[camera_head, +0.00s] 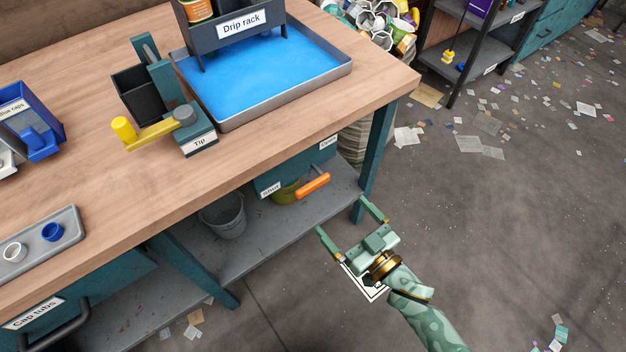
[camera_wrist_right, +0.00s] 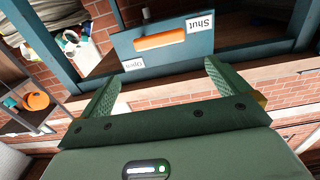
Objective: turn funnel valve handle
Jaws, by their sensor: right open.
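An orange handle (camera_head: 313,186) sticks out from a teal panel (camera_head: 292,169) under the workbench, at the front. A "Shut" label (camera_head: 271,190) and an "Open" label (camera_head: 328,142) sit at either end of the panel. In the right wrist view, the handle (camera_wrist_right: 160,40) lies ahead of the fingers, level in the picture, between the "Shut" label (camera_wrist_right: 201,22) and "Open" label (camera_wrist_right: 134,65). My right gripper (camera_head: 340,213) is open and empty, in front of the handle and apart from it; its fingers (camera_wrist_right: 161,72) show spread. My left gripper is out of view. No funnel shows clearly.
A grey bucket (camera_head: 223,216) stands on the lower shelf (camera_head: 240,262), left of the handle. A bench leg (camera_head: 375,150) stands to its right. On the bench top (camera_head: 230,160) are a "Tip" device with a yellow lever (camera_head: 150,132) and a blue tray (camera_head: 345,67). The floor at right is open with scraps.

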